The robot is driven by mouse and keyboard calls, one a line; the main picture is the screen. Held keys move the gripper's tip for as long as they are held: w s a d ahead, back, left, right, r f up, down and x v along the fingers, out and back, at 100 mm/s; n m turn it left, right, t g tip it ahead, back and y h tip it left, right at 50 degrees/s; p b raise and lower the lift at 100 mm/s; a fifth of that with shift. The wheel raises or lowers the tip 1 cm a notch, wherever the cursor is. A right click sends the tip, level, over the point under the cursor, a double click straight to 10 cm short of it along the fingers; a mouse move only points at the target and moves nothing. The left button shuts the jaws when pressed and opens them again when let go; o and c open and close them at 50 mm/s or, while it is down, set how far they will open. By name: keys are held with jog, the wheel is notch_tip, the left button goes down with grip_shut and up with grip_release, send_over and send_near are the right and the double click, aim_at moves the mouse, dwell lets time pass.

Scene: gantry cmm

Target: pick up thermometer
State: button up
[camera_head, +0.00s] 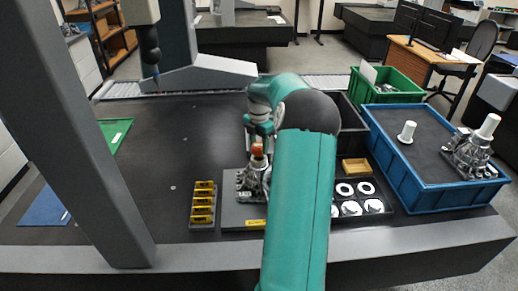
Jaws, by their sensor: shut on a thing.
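My gripper (258,140) is in the middle of the dark table, partly hidden behind my teal arm. It points down and is shut on a small orange-red thing (257,150), which may be the thermometer; it is too small and too covered to be sure. That thing is just above or at the top of a silver metal casting (246,182) on a grey plate (237,213). I cannot tell whether the two touch. No other thing that I can name as the thermometer shows.
A rack of yellow-marked blocks (203,205) stands left of the plate. A black tray (382,208) with white rings is at right, by a blue crate (436,199) and a green crate (408,94). A grey gantry column (90,140) stands at left. The table's left middle is clear.

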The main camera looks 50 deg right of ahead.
jog(key=s+a+r, duration=0.7)
jog(key=s+r, duration=0.3)
jog(key=s, duration=0.2)
jog(key=shift+r, duration=0.3)
